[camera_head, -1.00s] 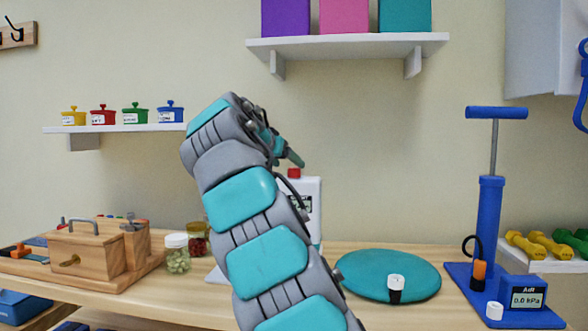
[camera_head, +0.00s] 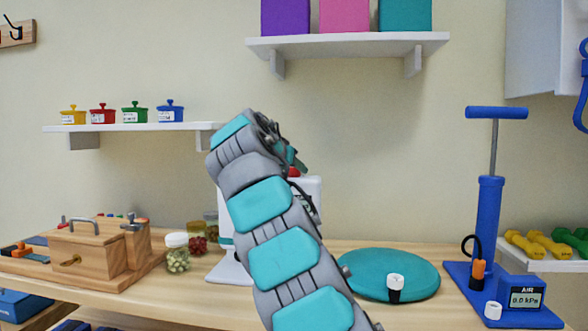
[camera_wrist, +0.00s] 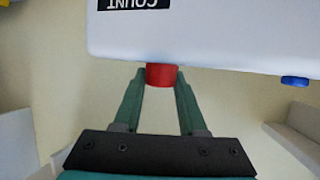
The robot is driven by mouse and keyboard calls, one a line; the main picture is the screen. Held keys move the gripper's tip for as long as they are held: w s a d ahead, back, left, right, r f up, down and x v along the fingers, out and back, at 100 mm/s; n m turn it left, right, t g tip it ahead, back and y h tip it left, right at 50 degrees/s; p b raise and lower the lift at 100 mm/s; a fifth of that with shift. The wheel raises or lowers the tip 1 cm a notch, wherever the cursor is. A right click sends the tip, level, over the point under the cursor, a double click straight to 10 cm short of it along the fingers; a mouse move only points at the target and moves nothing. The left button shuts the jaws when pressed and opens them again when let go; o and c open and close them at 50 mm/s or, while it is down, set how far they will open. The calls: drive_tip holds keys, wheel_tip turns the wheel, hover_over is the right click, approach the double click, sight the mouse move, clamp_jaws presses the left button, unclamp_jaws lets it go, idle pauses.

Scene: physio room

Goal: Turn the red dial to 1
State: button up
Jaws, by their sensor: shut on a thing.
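The red dial (camera_wrist: 161,74) sticks out from the edge of a white device (camera_wrist: 200,35). In the wrist view my gripper (camera_wrist: 160,80) has one green finger on each side of the dial, shut on it. The device stands on the bench and also shows in the head view (camera_head: 226,235), mostly behind my arm. Only a sliver of red dial (camera_head: 294,171) shows there, beside my gripper. A label reading COUNT appears upside down in the wrist view. The dial's setting and the device's display cannot be read.
A blue knob (camera_wrist: 295,81) sits on the same device edge. Jars (camera_head: 178,253) and a wooden box (camera_head: 88,250) stand left. A teal disc (camera_head: 365,265) and a blue pump (camera_head: 489,220) are right. A shelf (camera_head: 345,43) hangs above.

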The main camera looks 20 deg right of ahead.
clamp_jaws()
drive_tip(key=shift+a+f+n+t+y+b, duration=0.1)
drive_tip(key=shift+f+n+t+y+b, duration=0.15)
drive_tip(key=shift+n+t+y+b, duration=1.05)
drive_tip(key=shift+n+y+b, duration=0.55)
drive_tip(key=shift+b, duration=0.3)
drive_tip(key=n+y, duration=0.1)
drive_tip(key=n+t+y, duration=0.1)
drive_tip(key=n+y, duration=0.1)
drive_tip(key=shift+r+n+t+y, duration=0.25)
drive_tip(key=shift+n+t+y, duration=0.1)
drive_tip(key=shift+t, duration=0.05)
drive_tip(key=n+y, duration=0.2)
drive_tip(key=y, duration=0.1)
drive_tip(key=shift+r, duration=0.1)
drive_tip(key=shift+n+y+p, duration=0.8)
drive_tip(key=shift+n, duration=0.2)
drive_tip(key=shift+n+y, duration=0.4)
drive_tip(key=shift+y, duration=0.1)
